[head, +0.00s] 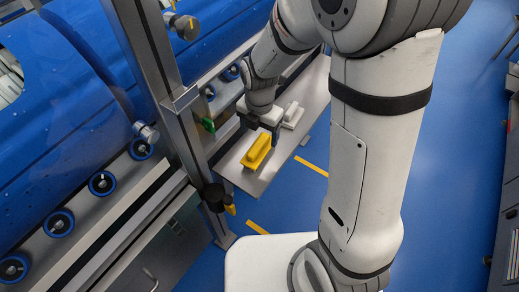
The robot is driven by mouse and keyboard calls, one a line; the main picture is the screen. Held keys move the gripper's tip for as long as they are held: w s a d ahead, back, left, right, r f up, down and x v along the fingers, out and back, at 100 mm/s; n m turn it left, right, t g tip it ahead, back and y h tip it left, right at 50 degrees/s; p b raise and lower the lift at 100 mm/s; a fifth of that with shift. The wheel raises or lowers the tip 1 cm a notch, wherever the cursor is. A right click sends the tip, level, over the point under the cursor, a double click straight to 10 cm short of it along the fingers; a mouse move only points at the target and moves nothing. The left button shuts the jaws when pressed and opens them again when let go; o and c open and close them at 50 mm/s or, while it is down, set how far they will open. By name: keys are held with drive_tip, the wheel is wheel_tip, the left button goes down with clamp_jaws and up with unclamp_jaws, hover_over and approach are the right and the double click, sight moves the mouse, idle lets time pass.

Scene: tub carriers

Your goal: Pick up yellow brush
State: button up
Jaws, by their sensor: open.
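The yellow brush (257,151) lies on a grey metal shelf (262,182) in the middle of the head view. It is a block shape with a raised grip along its top. My gripper (261,133) is open, just behind the far end of the brush, with its dark fingers pointing down. I cannot tell whether the fingers touch the brush or stand above it.
A white brush-like block (292,115) lies on the shelf right of my gripper. A steel post (180,110) stands left of the shelf, with a green part (208,124) beside it. Large blue tubs (60,110) fill the left. Blue floor (440,180) is open at right.

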sight(259, 144)
wheel_tip(259, 144, down, 8)
drive_tip(key=shift+s+a+r+b, duration=0.1)
drive_tip(key=shift+s+r+b, duration=0.05)
drive_tip(key=shift+b, duration=0.2)
drive_tip(key=shift+c, duration=0.4)
drive_tip(key=c, duration=1)
wheel_tip(259, 144, up, 10)
drive_tip(key=shift+r+p, duration=0.1)
drive_tip(key=shift+p, duration=0.5)
drive_tip(key=shift+c, duration=0.2)
